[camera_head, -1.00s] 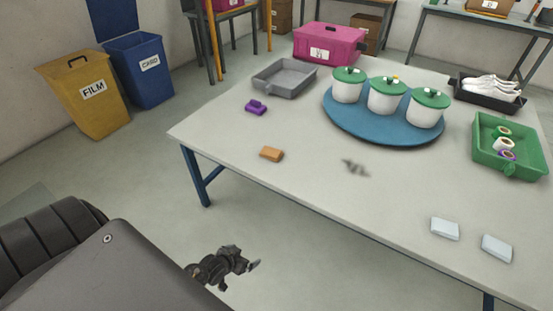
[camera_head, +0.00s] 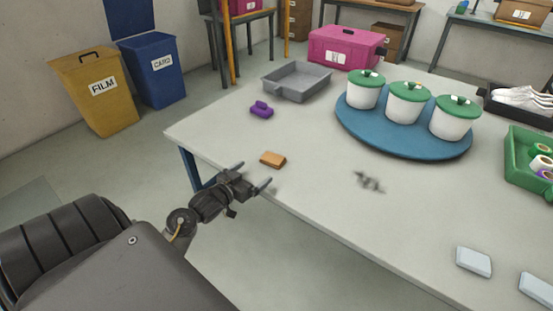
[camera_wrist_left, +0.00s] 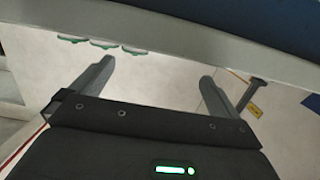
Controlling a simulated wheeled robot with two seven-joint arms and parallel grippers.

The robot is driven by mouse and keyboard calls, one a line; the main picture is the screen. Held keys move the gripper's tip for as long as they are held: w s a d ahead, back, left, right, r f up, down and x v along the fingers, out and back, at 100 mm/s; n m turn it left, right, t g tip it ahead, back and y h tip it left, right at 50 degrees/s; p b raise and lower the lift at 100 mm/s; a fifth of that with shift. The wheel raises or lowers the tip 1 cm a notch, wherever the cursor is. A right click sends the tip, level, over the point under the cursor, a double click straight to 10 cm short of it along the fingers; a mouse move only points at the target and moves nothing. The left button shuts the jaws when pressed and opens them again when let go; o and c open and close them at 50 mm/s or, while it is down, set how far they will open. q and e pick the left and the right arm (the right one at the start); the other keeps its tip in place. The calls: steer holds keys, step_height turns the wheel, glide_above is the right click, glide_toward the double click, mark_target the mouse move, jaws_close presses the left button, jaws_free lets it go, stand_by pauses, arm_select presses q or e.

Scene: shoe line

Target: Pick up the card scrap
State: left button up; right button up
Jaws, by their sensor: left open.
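A small orange-brown piece (camera_head: 272,159), which I take for the card scrap, lies flat on the grey-white table (camera_head: 320,205) near its left front edge. My left gripper (camera_head: 254,177) is at that edge, just in front of the piece in the head view, with fingers spread, empty and apart from it. The left wrist view shows the two open fingers (camera_wrist_left: 158,75) with nothing between them. I cannot make out the orange-brown piece there. My right gripper is in neither view.
A purple piece (camera_head: 261,110) and a grey tray (camera_head: 297,82) lie behind. White pots with green lids stand on a blue round board (camera_head: 350,125). A dark blurred patch (camera_head: 369,181) lies to the right. A blue CARD bin (camera_head: 160,85) and yellow FILM bin (camera_head: 97,105) stand left.

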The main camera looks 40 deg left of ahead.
mark_target(271, 159)
arm_select(q)
steer(key=w, duration=0.4)
steer(key=shift+a+f+b, duration=0.25)
steer(key=shift+f+b, duration=0.1)
steer(key=shift+f, duration=0.05)
steer(key=shift+w, duration=0.65)
steer(key=w, duration=0.2)
steer(key=w+b, duration=0.1)
steer(key=shift+w+d+f, duration=0.15)
steer(key=shift+w+f, duration=0.1)
steer(key=shift+w, duration=0.65)
steer(key=c, duration=0.9)
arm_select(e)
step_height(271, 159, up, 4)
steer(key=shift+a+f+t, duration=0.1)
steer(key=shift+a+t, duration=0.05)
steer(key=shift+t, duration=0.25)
arm_select(q)
steer(key=shift+s, duration=0.1)
